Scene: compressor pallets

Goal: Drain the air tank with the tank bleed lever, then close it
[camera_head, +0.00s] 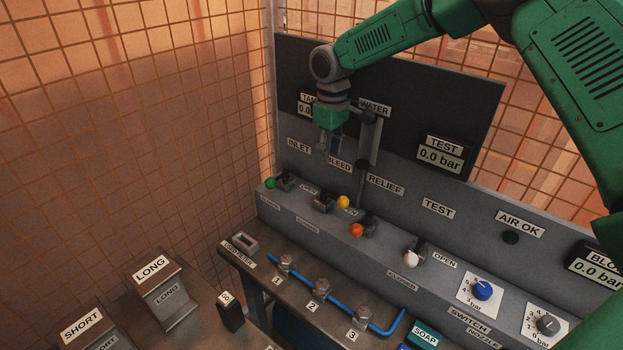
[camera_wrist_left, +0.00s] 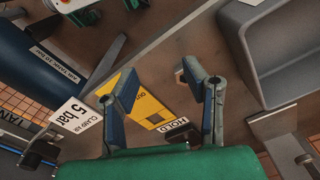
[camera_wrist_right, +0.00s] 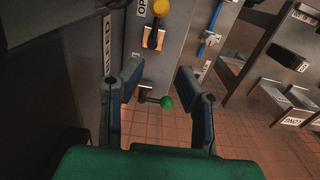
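The bleed lever with its yellow knob (camera_head: 342,201) is on the grey console below the BLEED label (camera_head: 339,165). Its knob points right, toward the OPEN side. It also shows at the top of the right wrist view (camera_wrist_right: 160,8). The tank gauge (camera_head: 304,108) is partly covered by my right arm; its visible digits look like 0.0. My right gripper (camera_head: 329,150) is open and empty, above and behind the levers, apart from them. My left gripper (camera_wrist_left: 162,80) is open and empty, seen only in its wrist view. The blue air tank (camera_wrist_left: 40,70) lies at left there.
The green inlet knob (camera_head: 270,183), orange relief knob (camera_head: 356,230) and white test knob (camera_head: 411,257) sit along the console, pointing toward their CLOSED side. The test gauge (camera_head: 441,155) reads 0.0 bar. A yellow OUT/HOLD plate (camera_wrist_left: 148,104) and grey bin (camera_wrist_left: 285,50) lie below my left gripper.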

